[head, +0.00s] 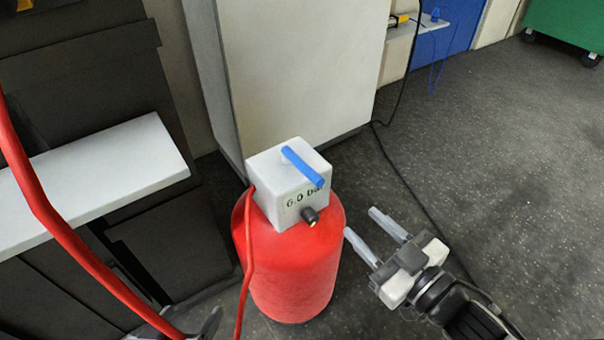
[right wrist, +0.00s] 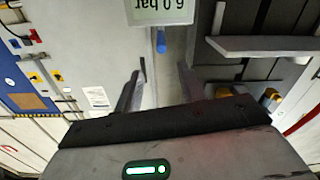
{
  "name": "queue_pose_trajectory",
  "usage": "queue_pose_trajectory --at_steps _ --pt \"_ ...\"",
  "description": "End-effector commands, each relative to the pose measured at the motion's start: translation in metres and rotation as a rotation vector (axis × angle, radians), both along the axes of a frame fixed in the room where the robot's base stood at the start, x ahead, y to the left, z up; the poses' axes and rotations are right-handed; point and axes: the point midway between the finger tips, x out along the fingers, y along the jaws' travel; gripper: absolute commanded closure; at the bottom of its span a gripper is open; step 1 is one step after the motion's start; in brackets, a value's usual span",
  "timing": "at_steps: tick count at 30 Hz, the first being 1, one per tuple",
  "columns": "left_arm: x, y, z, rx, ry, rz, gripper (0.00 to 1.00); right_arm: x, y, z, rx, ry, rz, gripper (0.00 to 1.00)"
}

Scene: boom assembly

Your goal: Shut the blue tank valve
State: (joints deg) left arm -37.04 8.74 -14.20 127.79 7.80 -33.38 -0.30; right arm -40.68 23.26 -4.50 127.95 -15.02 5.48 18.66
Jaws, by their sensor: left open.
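The red tank (head: 292,265) stands upright on the floor with a white box (head: 270,182) on top, labelled 6.0 bar. The blue valve handle (head: 303,167) lies across the box top, slanting toward the front right. My right gripper (head: 360,221) is open and empty, right of the tank and apart from it. In the right wrist view, the blue handle (right wrist: 161,41) and the upside-down label appear beyond the open fingers (right wrist: 162,78). Of my left gripper (head: 208,323), only a grey part shows at the bottom edge, left of the tank; its fingertips are hard to make out.
A red hose (head: 62,228) runs down the left side, and another stretch hangs along the tank's left. A white shelf (head: 90,180) juts out at left. A large pale cabinet (head: 295,75) stands behind the tank. A black cable crosses the floor at right, which is otherwise mostly clear.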

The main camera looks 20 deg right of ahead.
Motion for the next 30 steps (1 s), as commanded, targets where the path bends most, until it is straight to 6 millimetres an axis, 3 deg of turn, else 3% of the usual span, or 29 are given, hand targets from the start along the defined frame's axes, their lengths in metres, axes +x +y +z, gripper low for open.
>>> queue_pose_trajectory --at_steps 1,8,24,30 --pt "0.0 -0.001 -0.008 -0.002 0.001 -0.003 0.26 0.0 0.001 -0.006 -0.003 -0.014 0.011 0.6" --pt "0.0 -0.002 -0.008 -0.003 0.008 -0.007 0.26 0.021 0.009 0.0 -0.002 -0.03 0.019 0.6" --pt "0.002 -0.005 -0.021 -0.005 0.026 -0.017 0.26 0.12 0.047 -0.002 -0.003 -0.026 0.016 0.6" --pt "0.002 -0.005 -0.026 -0.003 0.037 -0.019 0.26 0.142 0.056 -0.002 -0.003 -0.023 0.016 0.6"
